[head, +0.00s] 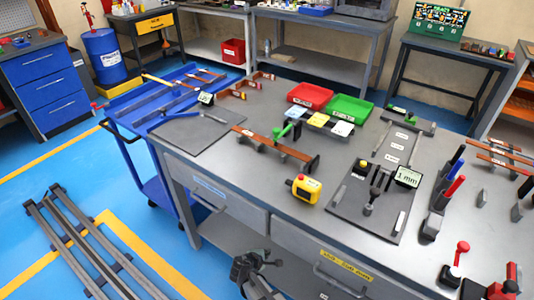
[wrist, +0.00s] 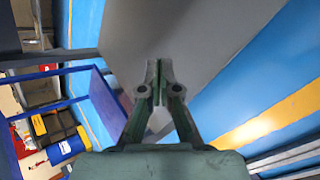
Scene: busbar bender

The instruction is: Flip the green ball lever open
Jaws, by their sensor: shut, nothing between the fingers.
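The green ball lever (head: 293,113) stands by the middle of the long copper bar on the bench in the head view. The copper bar (head: 262,143) lies across dark supports. My gripper (head: 247,265) shows at the bottom of the head view, in front of the bench and well apart from the lever. In the wrist view my gripper (wrist: 158,92) has its fingertips together with nothing between them. The lever does not show in the wrist view.
A yellow control box (head: 303,190) with a red button stands near the bench's front edge. The bender plate (head: 352,207) lies right of it. Red (head: 310,96) and green (head: 346,109) trays sit behind. A blue cart (head: 150,118) stands left.

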